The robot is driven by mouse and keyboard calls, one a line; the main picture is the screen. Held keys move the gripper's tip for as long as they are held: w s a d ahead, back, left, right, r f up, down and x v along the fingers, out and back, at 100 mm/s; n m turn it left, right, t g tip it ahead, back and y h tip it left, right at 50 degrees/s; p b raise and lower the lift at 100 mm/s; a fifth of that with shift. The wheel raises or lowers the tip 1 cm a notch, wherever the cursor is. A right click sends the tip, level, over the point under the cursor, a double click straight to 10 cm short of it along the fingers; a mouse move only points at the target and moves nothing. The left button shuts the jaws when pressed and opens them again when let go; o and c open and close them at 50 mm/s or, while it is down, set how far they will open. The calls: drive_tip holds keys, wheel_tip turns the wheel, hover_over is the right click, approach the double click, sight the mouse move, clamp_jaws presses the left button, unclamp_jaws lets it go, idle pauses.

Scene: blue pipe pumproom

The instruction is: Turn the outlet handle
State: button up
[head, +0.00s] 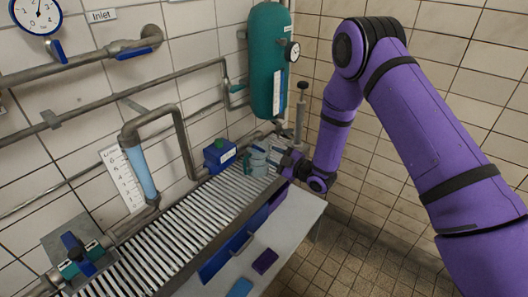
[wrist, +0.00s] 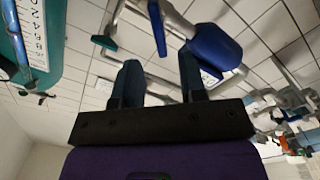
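No label reading "Outlet" is legible, so I cannot tell for certain which handle is the outlet handle. In the wrist view, a blue lever (wrist: 157,28) hangs from a grey pipe above the gap between my fingers, with a larger blue part (wrist: 215,48) to its right. My gripper (wrist: 160,72) has its two dark fingers apart with nothing held between them. In the head view, my gripper (head: 287,163) is low at the far end of the slatted rack, close to grey-teal fittings (head: 258,158); its fingertips are hard to make out there.
A blue-handled valve (head: 75,245) sits at lower left. The inlet lever (head: 134,53) is on the upper wall pipe. A teal tank (head: 268,60) hangs behind my gripper. A blue box (head: 219,153) stands beside the slatted rack (head: 165,235). The tiled floor at right is clear.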

drive_tip(key=shift+v, duration=1.8)
